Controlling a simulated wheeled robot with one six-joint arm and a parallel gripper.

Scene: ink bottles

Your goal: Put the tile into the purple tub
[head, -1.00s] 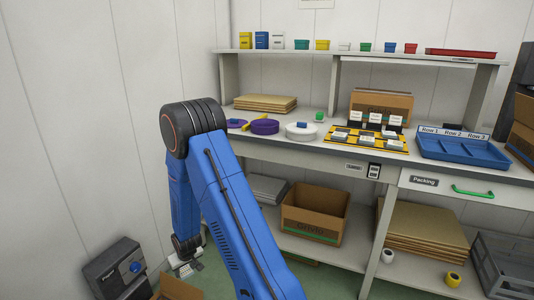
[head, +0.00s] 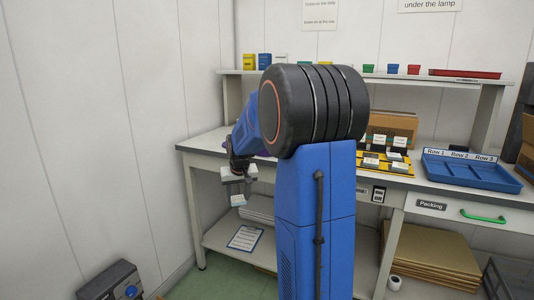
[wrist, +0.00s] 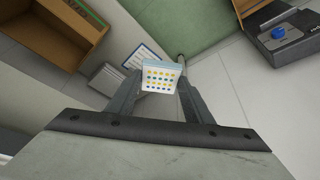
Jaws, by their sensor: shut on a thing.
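The tile (wrist: 160,77) is a small white square with rows of yellow and blue dots. In the wrist view it sits between the fingertips of my gripper (wrist: 159,88), which is shut on it. In the head view my gripper (head: 237,184) points down beside the left end of the workbench, with the tile (head: 238,200) at its tips, apart from the bench. The purple tub, on the bench top in the earlier view, is now almost wholly hidden behind my arm.
The workbench (head: 205,142) has a shelf above it with small coloured boxes. A blue row tray (head: 470,173) stands at the right. A dark box with a blue button (head: 110,282) stands on the floor at left.

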